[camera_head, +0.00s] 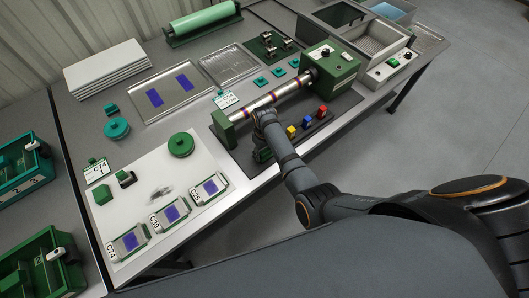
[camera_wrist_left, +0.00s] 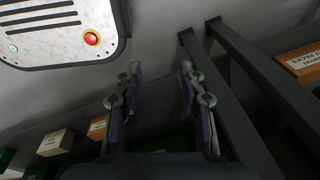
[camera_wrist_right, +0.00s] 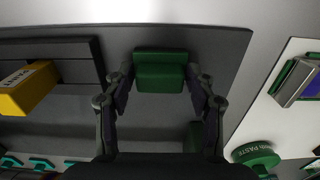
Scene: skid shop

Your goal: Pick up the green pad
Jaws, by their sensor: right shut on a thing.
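The green pad (camera_wrist_right: 160,71) is a small block between the fingertips of my right gripper (camera_wrist_right: 159,82) in the right wrist view. That gripper is shut on it, with one finger at each side. Dark mat surface surrounds it; I cannot tell whether the pad touches the mat. In the head view the right gripper (camera_head: 262,143) is over the front of the dark mat, and a little dark green (camera_head: 262,156) shows there, mostly hidden by the arm. My left gripper (camera_wrist_left: 160,86) is open and empty in the left wrist view, and it is outside the head view.
A roller fixture (camera_head: 270,98) with a green housing stands behind the gripper. Blue, yellow and red blocks sit to its right, the yellow block (camera_wrist_right: 28,88) showing close up. A white board (camera_head: 130,185) with a green round tin (camera_head: 181,145) and labelled plates lies left.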

